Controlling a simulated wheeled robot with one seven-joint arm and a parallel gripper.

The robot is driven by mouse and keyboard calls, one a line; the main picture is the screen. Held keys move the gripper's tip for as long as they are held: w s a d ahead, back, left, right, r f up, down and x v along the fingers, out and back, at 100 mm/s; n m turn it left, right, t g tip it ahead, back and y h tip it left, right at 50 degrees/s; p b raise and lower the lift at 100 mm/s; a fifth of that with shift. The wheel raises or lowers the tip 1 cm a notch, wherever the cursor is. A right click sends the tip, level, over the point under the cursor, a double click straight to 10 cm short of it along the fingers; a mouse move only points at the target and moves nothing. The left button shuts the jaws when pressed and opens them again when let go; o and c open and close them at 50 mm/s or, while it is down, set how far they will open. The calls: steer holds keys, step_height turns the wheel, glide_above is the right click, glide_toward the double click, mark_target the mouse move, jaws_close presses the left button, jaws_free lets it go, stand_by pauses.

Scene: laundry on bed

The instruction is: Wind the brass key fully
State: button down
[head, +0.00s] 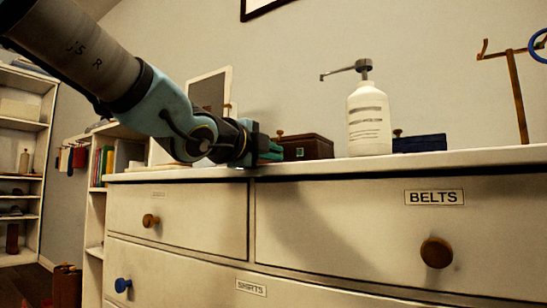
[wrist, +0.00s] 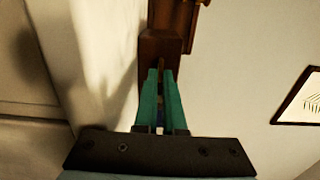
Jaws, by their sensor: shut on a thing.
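A dark brown wooden box (head: 306,147) with a small brass knob (head: 280,133) on top stands on the white dresser top. In the wrist view the box (wrist: 160,46) lies straight ahead of the fingers. My gripper (head: 277,152) reaches in from the left, low over the dresser top, at the box's left side. In the wrist view its green fingers (wrist: 160,74) converge close to the box. They are shut on a thin brass-coloured piece (wrist: 161,64), seemingly the key, mostly hidden between the fingertips. How far it is turned cannot be told.
On the dresser top (head: 460,158), a white pump bottle (head: 369,120) stands right of the box, then a dark blue box (head: 420,144) and a hooked stand (head: 516,95). A framed panel (head: 208,92) stands behind my arm. Shelves (head: 22,128) are at left.

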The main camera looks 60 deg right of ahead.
steer(key=shift+f, duration=0.1)
steer(key=c, duration=1)
jaws_free()
steer(key=a+p, duration=0.4)
steer(key=a, duration=0.6)
steer(key=shift+s+a, duration=0.15)
steer(key=shift+a, duration=0.25)
